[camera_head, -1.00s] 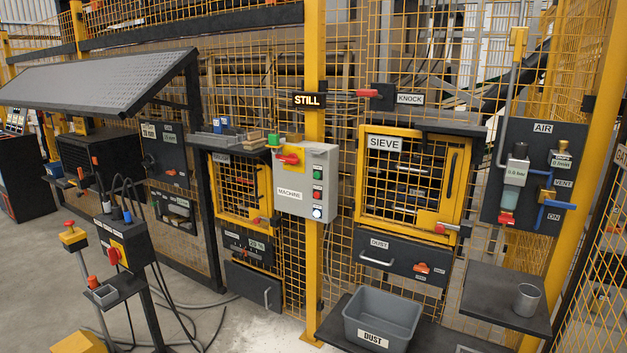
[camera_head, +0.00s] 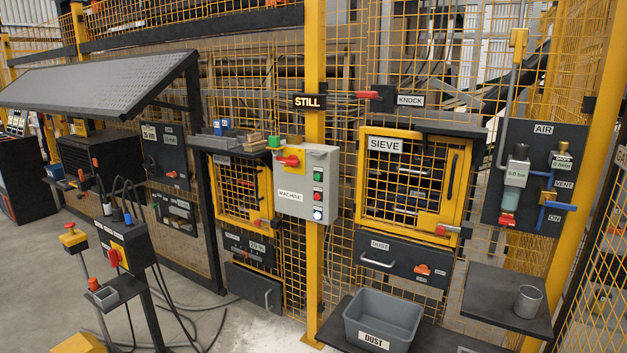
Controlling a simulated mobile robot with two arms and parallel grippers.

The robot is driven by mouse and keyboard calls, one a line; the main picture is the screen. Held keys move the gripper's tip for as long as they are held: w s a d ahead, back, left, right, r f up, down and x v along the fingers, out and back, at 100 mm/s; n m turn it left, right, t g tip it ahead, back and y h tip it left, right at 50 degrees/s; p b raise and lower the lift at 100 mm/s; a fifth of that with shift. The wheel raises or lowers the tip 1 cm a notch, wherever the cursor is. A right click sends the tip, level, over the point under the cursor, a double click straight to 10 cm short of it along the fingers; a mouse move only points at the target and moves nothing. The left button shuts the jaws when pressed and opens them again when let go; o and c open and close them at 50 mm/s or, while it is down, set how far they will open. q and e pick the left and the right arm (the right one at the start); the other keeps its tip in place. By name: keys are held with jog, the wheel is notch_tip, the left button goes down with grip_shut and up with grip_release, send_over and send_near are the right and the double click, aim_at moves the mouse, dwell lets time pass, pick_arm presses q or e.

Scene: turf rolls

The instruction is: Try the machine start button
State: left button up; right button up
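The grey machine box (camera_head: 292,208), labelled "MACHINE", is fixed to the yellow post at the middle. A red handle on a yellow plate (camera_head: 289,161) sits at its upper left. Down its right side are a green button (camera_head: 318,176), a red button (camera_head: 318,195) and a white or bluish lit button (camera_head: 318,213); which is the start button I cannot read. A sign (camera_head: 308,102) above reads "STILL" in lit letters. Neither of my grippers shows in the head view.
The sieve door (camera_head: 367,186) is right of the post, with the dust drawer (camera_head: 378,260) below and a grey dust bin (camera_head: 350,318) on a low shelf. An air panel (camera_head: 494,200) hangs at right. A control stand (camera_head: 128,247) with cables stands front left.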

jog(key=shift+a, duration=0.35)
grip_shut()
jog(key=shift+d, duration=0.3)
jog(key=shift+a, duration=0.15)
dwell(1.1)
